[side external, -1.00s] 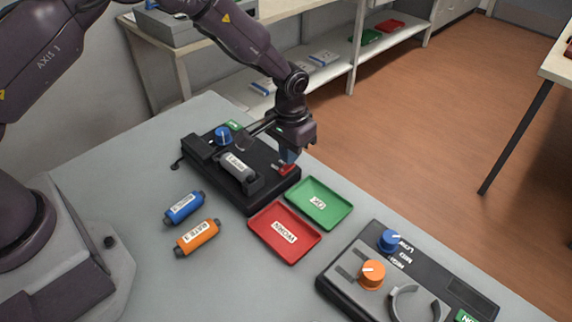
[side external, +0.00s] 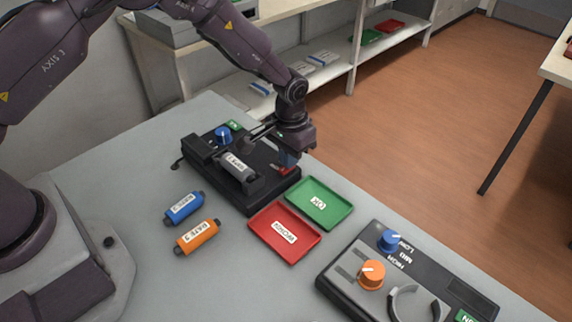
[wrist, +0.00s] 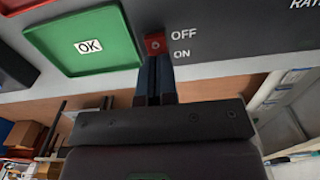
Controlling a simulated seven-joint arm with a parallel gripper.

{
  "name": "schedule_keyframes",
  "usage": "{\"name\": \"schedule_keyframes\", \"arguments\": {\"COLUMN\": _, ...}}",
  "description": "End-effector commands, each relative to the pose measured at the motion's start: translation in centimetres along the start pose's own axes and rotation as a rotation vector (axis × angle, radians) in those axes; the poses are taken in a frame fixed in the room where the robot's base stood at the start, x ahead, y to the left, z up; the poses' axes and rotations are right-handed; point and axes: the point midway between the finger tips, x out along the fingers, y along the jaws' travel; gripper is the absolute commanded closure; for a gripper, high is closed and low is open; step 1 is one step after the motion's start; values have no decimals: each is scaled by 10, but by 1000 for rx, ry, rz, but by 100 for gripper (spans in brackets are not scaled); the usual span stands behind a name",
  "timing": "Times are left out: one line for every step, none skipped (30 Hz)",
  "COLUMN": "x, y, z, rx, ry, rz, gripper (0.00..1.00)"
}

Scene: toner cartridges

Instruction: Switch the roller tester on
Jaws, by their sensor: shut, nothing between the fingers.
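The roller tester (side external: 268,196) is a black box on the grey table, with a grey labelled cartridge (side external: 236,166) lying in it and a blue knob (side external: 222,135). Its red switch (side external: 284,170) is at the end near my gripper (side external: 288,163). In the wrist view the red switch (wrist: 155,42) sits beside the OFF and ON labels. My gripper (wrist: 154,60) is shut and empty, with its fingertips at the switch's ON-side edge. I cannot tell whether they touch it. The fingers hide part of the switch, and its position is unclear.
A green OK tray (side external: 330,212) and a red WORN tray (side external: 262,248) lie close to the tester. A blue cartridge (side external: 184,208) and an orange one (side external: 197,237) lie on the table. A control box (side external: 345,285) with knobs stands at the front right.

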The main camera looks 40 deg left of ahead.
Motion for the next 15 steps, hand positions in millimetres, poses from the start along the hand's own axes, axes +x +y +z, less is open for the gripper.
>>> {"name": "schedule_keyframes", "arguments": {"x": -1, "y": 0, "z": 0, "rx": 0, "ry": -1, "rz": 0, "gripper": 100}}
{"name": "schedule_keyframes", "arguments": {"x": -3, "y": 0, "z": 0, "rx": 0, "ry": 0, "rz": 0, "gripper": 100}}
{"name": "schedule_keyframes", "arguments": {"x": -6, "y": 0, "z": 0, "rx": 0, "ry": 0, "rz": 0, "gripper": 100}}
{"name": "schedule_keyframes", "arguments": {"x": -9, "y": 0, "z": 0, "rx": 0, "ry": 0, "rz": 0, "gripper": 100}}
{"name": "schedule_keyframes", "arguments": {"x": -11, "y": 0, "z": 0, "rx": 0, "ry": 0, "rz": 0, "gripper": 100}}
{"name": "schedule_keyframes", "arguments": {"x": -15, "y": 0, "z": 0, "rx": 0, "ry": 0, "rz": 0, "gripper": 100}}
{"name": "schedule_keyframes", "arguments": {"x": -18, "y": 0, "z": 0, "rx": 0, "ry": 1, "rz": 0, "gripper": 100}}
{"name": "schedule_keyframes", "arguments": {"x": -20, "y": 0, "z": 0, "rx": 0, "ry": 1, "rz": 0, "gripper": 100}}
{"name": "schedule_keyframes", "arguments": {"x": -23, "y": 0, "z": 0, "rx": 0, "ry": 1, "rz": 0, "gripper": 100}}
{"name": "schedule_keyframes", "arguments": {"x": -25, "y": 0, "z": 0, "rx": 0, "ry": 1, "rz": 0, "gripper": 100}}
{"name": "schedule_keyframes", "arguments": {"x": -28, "y": 0, "z": 0, "rx": 0, "ry": 1, "rz": 0, "gripper": 100}}
{"name": "schedule_keyframes", "arguments": {"x": -31, "y": 0, "z": 0, "rx": 0, "ry": 0, "rz": 0, "gripper": 100}}
{"name": "schedule_keyframes", "arguments": {"x": -34, "y": 0, "z": 0, "rx": 0, "ry": 0, "rz": 0, "gripper": 100}}
{"name": "schedule_keyframes", "arguments": {"x": -36, "y": 0, "z": 0, "rx": 0, "ry": 0, "rz": 0, "gripper": 100}}
{"name": "schedule_keyframes", "arguments": {"x": -39, "y": 0, "z": 0, "rx": 0, "ry": 1, "rz": 0, "gripper": 100}}
